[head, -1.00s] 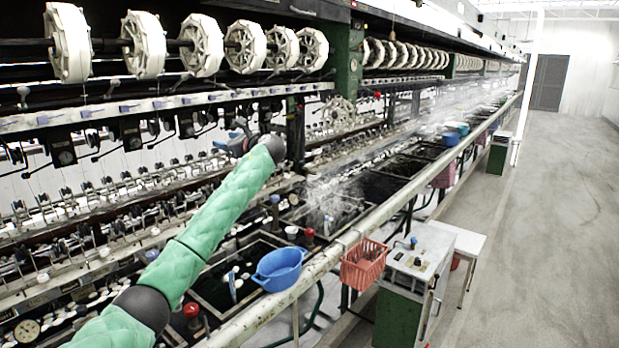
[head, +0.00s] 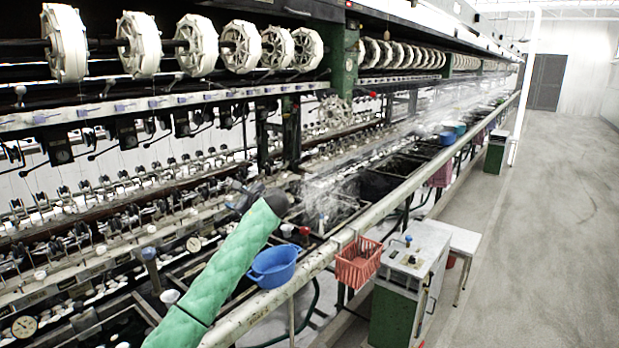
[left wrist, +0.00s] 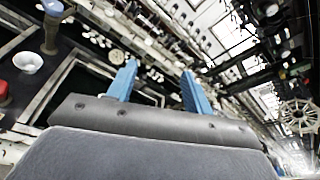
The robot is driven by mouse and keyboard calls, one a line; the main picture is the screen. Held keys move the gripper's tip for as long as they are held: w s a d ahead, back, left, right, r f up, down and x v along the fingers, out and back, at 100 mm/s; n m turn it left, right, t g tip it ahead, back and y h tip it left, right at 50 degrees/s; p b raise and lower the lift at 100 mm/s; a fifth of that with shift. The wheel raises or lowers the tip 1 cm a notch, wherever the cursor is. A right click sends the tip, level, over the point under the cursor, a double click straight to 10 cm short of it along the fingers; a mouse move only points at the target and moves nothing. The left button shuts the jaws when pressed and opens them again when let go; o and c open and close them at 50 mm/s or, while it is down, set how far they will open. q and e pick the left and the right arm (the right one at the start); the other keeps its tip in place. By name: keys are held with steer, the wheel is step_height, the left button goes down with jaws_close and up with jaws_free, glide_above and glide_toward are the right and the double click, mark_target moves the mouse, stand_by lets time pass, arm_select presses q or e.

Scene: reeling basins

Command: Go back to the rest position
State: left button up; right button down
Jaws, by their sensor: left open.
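My left arm, in a green sleeve, comes up from the bottom of the head view. My left gripper (head: 243,193) is at its far end, over the basins and partly hidden by the dark wrist. In the left wrist view its two blue fingers (left wrist: 157,85) stand apart with nothing between them. The reeling basins (head: 190,268) lie below and around the arm, with dark water in them. My right gripper is not in view.
A blue tub (head: 273,266) sits by the front rail (head: 330,250), close to the arm. White reels (head: 137,42) line the top. The aisle floor (head: 540,230) at right is clear.

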arm_select(q)
steer(key=s+d+f+n+g+h, duration=0.2)
steer(key=s+f+n+h, duration=0.15)
steer(key=s+f, duration=1.15)
steer(key=s+d+f+n+g+h, duration=0.1)
steer(key=s+d+f+n+h, duration=0.3)
steer(key=s+f, duration=1.15)
steer(key=s+a+f+n+g+h, duration=0.15)
steer(key=s+n, duration=0.25)
steer(key=s, duration=0.9)
steer(key=s+a+f+n+g+h, duration=0.1)
steer(key=s+a+f+n, duration=0.2)
steer(key=s, duration=0.9)
steer(key=s+f+n+g+h, duration=0.1)
steer(key=s+f+n+g, duration=0.3)
steer(key=s, duration=0.9)
step_height(320, 180, down, 23)
steer(key=w+d+t, duration=0.1)
steer(key=w+d, duration=0.1)
steer(key=w, duration=0.1)
steer(key=s+f, duration=0.4)
steer(key=f, duration=0.8)
steer(key=s+f+b, duration=0.1)
steer(key=s+f, duration=0.4)
steer(key=f, duration=0.8)
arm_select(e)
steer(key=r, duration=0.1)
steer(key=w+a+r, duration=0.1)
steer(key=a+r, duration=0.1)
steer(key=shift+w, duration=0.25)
